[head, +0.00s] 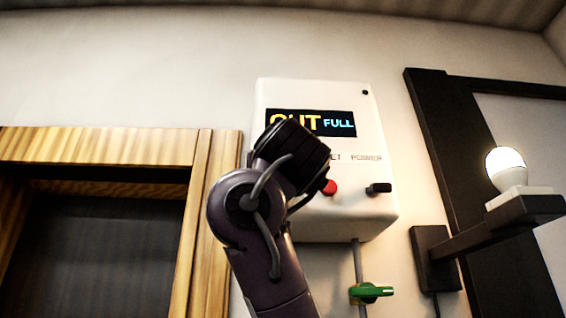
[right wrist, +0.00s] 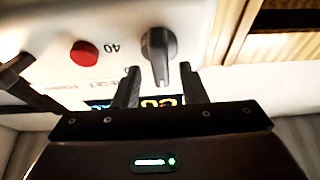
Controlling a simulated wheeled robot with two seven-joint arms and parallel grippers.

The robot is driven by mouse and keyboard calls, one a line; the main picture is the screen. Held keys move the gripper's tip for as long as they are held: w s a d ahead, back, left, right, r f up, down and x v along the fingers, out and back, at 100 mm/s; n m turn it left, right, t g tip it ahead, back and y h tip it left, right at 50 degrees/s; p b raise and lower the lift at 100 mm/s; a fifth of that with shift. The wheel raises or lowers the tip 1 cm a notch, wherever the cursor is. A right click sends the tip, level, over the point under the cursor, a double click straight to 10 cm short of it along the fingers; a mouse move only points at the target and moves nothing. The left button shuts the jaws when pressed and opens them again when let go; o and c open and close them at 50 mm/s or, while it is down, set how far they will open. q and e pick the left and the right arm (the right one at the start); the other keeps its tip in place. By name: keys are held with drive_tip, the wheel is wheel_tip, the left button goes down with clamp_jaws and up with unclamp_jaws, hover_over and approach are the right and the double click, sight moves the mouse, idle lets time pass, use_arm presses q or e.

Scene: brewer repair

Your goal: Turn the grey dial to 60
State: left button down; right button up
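The grey dial (right wrist: 158,48) shows in the right wrist view, on the face of a white control box (head: 270,95). An upside-down "40" is printed beside it; other marks and its setting I cannot make out. My right gripper (right wrist: 160,76) is open, with one finger on each side of the dial's narrow end. I cannot tell whether either finger touches it. In the head view my right arm hides the dial and the fingers. The box's display (head: 338,123) reads "OUT" and "FULL", partly covered by the arm. My left gripper is not in view.
A red button (head: 329,187) and a black power switch (head: 378,188) are close to my right wrist. A green valve handle (head: 371,291) is below the box. A lamp (head: 506,162) on a dark bracket juts out at right. A wooden frame (head: 100,146) is at left.

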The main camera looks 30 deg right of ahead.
drive_tip(key=shift+w+d+r, duration=0.1)
drive_tip(key=shift+w+d, duration=0.1)
drive_tip(key=shift+w, duration=0.3)
drive_tip(key=shift+s, duration=0.1)
clamp_jaws()
